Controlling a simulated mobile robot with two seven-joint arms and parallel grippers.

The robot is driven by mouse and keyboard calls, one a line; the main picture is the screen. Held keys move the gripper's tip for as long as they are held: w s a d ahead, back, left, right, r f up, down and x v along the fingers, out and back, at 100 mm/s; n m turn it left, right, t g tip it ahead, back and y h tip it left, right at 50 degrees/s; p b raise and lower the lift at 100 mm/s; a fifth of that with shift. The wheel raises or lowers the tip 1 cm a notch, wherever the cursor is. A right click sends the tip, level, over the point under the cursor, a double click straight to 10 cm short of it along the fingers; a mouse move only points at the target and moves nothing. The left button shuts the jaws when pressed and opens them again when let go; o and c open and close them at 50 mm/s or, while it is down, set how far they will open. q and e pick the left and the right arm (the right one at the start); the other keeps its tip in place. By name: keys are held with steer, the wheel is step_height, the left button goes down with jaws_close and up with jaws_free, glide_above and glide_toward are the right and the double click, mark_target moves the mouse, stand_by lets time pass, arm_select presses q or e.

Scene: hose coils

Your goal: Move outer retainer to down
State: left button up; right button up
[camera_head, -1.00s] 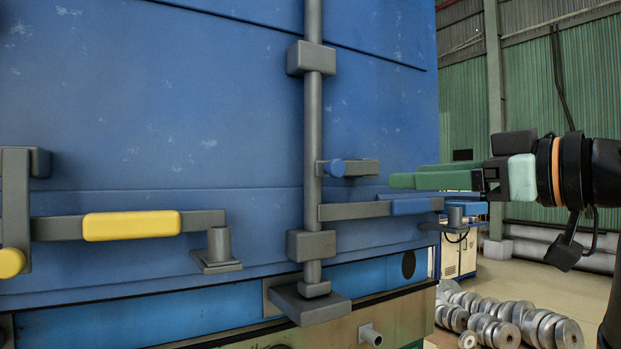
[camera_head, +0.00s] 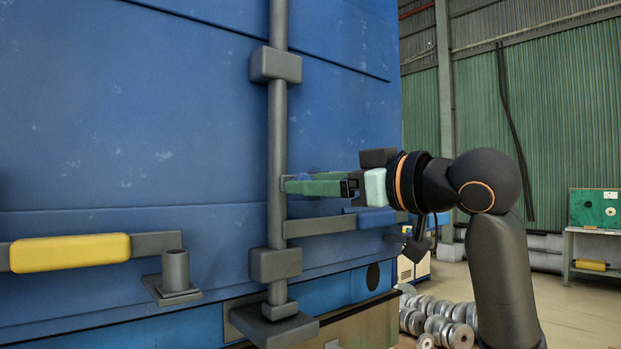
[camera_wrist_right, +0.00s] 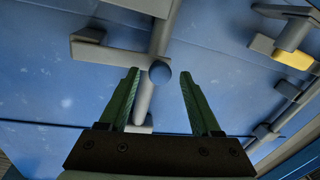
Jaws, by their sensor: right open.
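The short grey retainer with a round blue knob (camera_head: 305,177) sits beside the vertical grey lock rod, above the blue-gripped handle (camera_head: 376,217). My right gripper (camera_head: 292,186) mostly covers it in the head view. In the right wrist view the blue knob (camera_wrist_right: 159,72) lies between the two green fingertips of my right gripper (camera_wrist_right: 160,78). The fingers are apart, with a visible gap on each side of the knob. The retainer's arm is largely hidden in the head view. My left gripper is not in view.
The grey lock rod (camera_head: 277,150) stands close left of the fingers, against the blue door (camera_head: 150,110). A yellow-gripped handle (camera_head: 70,252) and a grey bracket (camera_head: 175,270) are farther left. Metal rolls (camera_head: 437,325) lie on the floor at lower right.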

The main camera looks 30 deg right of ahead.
steer(key=shift+w+a, duration=0.15)
steer(key=shift+w, duration=0.55)
jaws_close()
stand_by(1.0)
